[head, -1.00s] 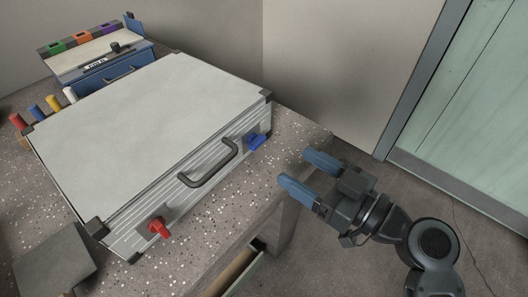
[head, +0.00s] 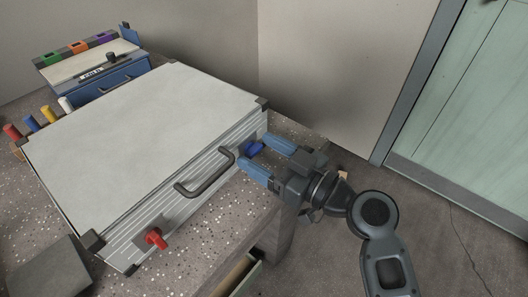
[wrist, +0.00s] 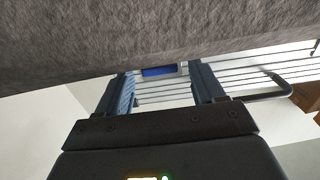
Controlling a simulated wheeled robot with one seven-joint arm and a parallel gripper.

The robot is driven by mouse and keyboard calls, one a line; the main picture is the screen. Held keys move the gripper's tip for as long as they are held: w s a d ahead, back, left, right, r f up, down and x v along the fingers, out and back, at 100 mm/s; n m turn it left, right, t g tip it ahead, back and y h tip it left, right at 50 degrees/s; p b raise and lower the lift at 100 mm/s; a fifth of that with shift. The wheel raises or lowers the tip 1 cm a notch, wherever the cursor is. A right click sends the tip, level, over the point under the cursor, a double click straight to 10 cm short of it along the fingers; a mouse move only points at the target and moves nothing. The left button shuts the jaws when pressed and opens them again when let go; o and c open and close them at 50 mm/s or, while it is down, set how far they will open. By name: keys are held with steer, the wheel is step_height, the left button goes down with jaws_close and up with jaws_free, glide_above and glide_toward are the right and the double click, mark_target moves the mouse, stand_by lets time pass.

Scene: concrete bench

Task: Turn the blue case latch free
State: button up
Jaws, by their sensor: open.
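The silver case (head: 150,115) lies closed on the speckled bench, with its ribbed front facing my arm. The blue latch (head: 254,148) is on the case front near its right corner. It also shows in the wrist view (wrist: 158,71), between my two fingers and beyond their tips. A red latch (head: 156,238) is at the left end of the same face. My gripper (head: 256,158) is open and empty, with its blue fingers pointing at the blue latch. In the head view the fingertips are close to the latch; I cannot tell whether they touch it.
A dark handle (head: 207,178) juts from the case front, left of the blue latch. A blue box (head: 100,75) and several coloured pegs (head: 48,114) stand behind the case. A dark slab (head: 48,270) lies front left. An open drawer (head: 238,275) is below the bench edge.

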steer(key=shift+c, duration=0.3)
steer(key=c, duration=1)
steer(key=shift+d+m, duration=0.1)
steer(key=shift+m, duration=2.2)
steer(key=o, duration=1.1)
steer(key=shift+c, duration=0.2)
steer(key=v, duration=0.7)
steer(key=shift+d, duration=0.3)
steer(key=shift+s, duration=0.15)
